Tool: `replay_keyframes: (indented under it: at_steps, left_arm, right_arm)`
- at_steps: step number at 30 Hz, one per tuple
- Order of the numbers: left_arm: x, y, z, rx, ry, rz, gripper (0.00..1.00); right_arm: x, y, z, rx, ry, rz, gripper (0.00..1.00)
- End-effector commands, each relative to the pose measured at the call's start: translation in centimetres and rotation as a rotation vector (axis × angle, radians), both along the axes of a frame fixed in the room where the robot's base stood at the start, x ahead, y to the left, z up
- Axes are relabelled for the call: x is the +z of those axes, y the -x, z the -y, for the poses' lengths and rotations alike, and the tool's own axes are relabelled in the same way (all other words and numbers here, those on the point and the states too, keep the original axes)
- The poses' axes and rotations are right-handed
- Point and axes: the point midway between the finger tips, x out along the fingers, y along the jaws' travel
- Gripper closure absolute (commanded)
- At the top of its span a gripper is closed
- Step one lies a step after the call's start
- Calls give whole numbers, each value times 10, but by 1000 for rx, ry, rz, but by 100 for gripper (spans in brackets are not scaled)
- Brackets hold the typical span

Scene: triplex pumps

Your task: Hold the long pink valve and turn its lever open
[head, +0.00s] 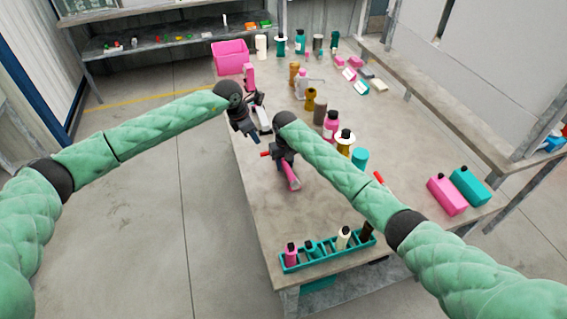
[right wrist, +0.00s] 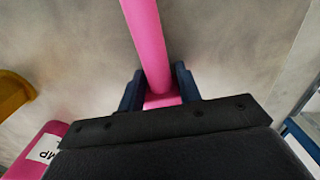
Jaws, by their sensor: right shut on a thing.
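The long pink valve (head: 291,178) is a pink tube, held above the near part of the table. A red lever (head: 266,154) sticks out to the left beside my right gripper (head: 284,157). That gripper is shut on the valve; in the right wrist view, the pink tube (right wrist: 146,45) runs up from between the dark fingers (right wrist: 160,88). My left gripper (head: 254,121) is just beyond and left of the right one, apart from the valve, and its fingers look spread. The valve's upper end is hidden by my right gripper.
A teal rack (head: 318,258) with several bottles stands at the table's near end. Pink (head: 447,196) and teal (head: 470,187) canisters are at the right. Several bottles stand behind my right arm. A pink bin (head: 231,57) is at the far left.

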Motion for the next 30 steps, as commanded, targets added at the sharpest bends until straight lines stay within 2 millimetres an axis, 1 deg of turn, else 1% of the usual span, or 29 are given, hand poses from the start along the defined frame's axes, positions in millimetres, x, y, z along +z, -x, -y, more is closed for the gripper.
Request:
replay_keyframes:
  at_steps: [1,3,4,8,12,15,17,19,23,26,30]
  left_arm:
    - [0,0,0,2,9,0,85]
    - [1,1,3,8,42,1,99]
    - [2,2,5,12,65,1,100]
    - [14,5,16,48,230,3,100]
    - [41,3,24,125,481,19,100]
    - [64,0,24,195,660,32,100]
    - [75,0,24,242,764,34,100]
    - [82,2,26,296,874,24,100]
    - [80,13,35,388,1035,-19,100]
    - [73,22,42,464,1141,-63,100]
    - [61,34,46,587,1279,-126,100]
  right_arm:
    - [0,0,0,0,0,0,100]
    - [0,0,0,0,0,0,100]
    - [0,0,0,0,0,0,100]
    - [0,0,0,0,0,0,100]
    - [0,0,0,0,0,0,100]
    - [0,0,0,0,0,0,100]
    - [0,0,0,0,0,0,100]
    - [0,0,0,0,0,0,100]
    - [0,0,0,0,0,0,100]
    - [0,0,0,0,0,0,100]
    - [0,0,0,0,0,0,100]
